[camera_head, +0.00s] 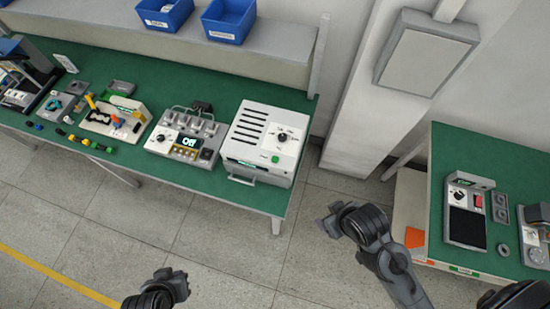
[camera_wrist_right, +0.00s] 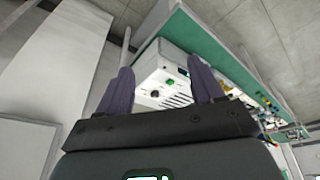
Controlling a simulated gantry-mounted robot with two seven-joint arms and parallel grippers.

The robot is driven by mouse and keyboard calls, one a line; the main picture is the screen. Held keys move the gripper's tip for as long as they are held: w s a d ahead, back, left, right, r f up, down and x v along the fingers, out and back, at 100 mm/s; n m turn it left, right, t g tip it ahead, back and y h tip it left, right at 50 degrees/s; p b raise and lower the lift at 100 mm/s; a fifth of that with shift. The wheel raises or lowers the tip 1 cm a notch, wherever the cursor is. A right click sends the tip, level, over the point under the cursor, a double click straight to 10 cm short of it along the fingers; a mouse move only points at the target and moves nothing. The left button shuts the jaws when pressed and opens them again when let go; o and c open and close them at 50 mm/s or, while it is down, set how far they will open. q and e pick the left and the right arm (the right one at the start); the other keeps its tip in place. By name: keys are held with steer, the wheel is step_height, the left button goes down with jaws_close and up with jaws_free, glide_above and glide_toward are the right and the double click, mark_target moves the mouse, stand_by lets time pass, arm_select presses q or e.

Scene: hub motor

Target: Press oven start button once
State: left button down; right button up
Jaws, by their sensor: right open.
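The oven (camera_head: 265,143) is a white box with dark vent slots, a round dial and a front handle, at the right end of the long green bench. Its green button (camera_head: 275,158) is on the top panel below the dial. My right gripper (camera_head: 328,222) is over the floor, right of and nearer than the oven, touching nothing. In the right wrist view the fingers of my right gripper (camera_wrist_right: 160,64) are open and empty. The oven (camera_wrist_right: 150,66) and its green button (camera_wrist_right: 170,83) show between them, some way off. My left gripper (camera_head: 178,284) is low over the floor; its jaw opening is unclear.
A control unit (camera_head: 186,137) with a lit display stands left of the oven. Several tools and small parts lie further left. A white pillar (camera_head: 360,120) rises right of the bench. A second green table (camera_head: 480,195) with devices stands at right. The floor between is clear.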

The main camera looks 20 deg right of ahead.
steer(key=shift+s, duration=0.1)
jaws_close()
stand_by(1.4)
